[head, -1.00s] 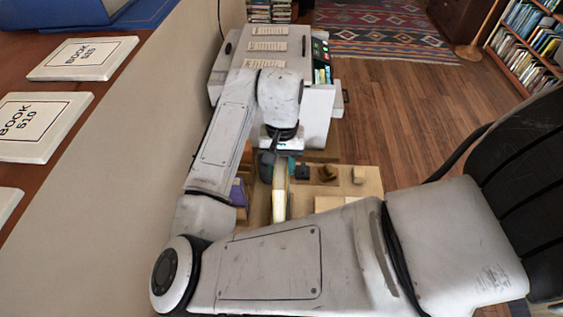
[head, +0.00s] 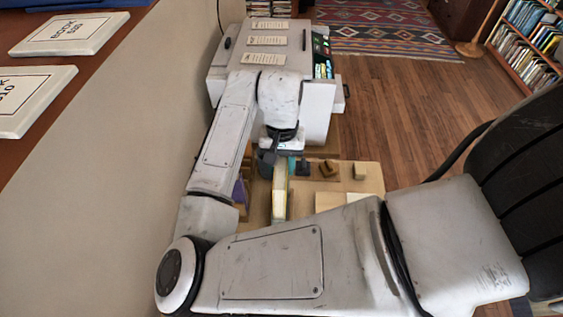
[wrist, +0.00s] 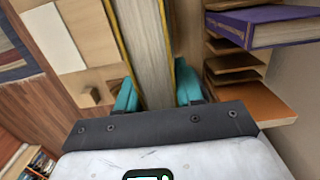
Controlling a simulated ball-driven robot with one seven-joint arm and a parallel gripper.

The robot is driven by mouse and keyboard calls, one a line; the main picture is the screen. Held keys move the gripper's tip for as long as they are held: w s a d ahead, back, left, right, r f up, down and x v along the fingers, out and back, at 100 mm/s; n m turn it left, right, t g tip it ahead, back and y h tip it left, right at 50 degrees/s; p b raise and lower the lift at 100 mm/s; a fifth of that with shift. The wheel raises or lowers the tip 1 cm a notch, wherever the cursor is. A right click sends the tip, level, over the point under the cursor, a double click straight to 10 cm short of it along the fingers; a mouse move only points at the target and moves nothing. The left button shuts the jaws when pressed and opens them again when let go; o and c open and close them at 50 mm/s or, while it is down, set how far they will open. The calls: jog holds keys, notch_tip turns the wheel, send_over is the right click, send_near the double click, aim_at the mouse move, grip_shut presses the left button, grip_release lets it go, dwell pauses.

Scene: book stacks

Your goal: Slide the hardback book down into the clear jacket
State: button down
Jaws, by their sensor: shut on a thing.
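The hardback book (wrist: 146,45) has yellow cover edges and a pale page block. It stands between the teal fingertips of my gripper (wrist: 156,92) in the wrist view, one finger on each side. In the head view the book (head: 280,195) shows as a narrow upright strip below my gripper (head: 281,160), above the wooden work surface. My gripper is shut on it. My forearm hides the book's near lower part. I cannot make out the clear jacket in either view.
A purple book (wrist: 268,24) lies beside wooden slots (wrist: 232,66) on the right in the wrist view. Small wooden blocks (head: 328,169) stand on the wooden surface (head: 345,185). A white cart (head: 318,105) stands behind, and a wall edges the left. Wooden floor is free at right.

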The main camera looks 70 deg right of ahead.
jog(key=shift+f+b, duration=2.1)
jog(key=shift+f, duration=1.15)
jog(key=c, duration=0.6)
grip_release()
jog(key=shift+c, duration=0.2)
jog(key=r, duration=1)
jog(key=shift+w+d+r+p, duration=0.2)
jog(key=shift+d+r+p, duration=0.2)
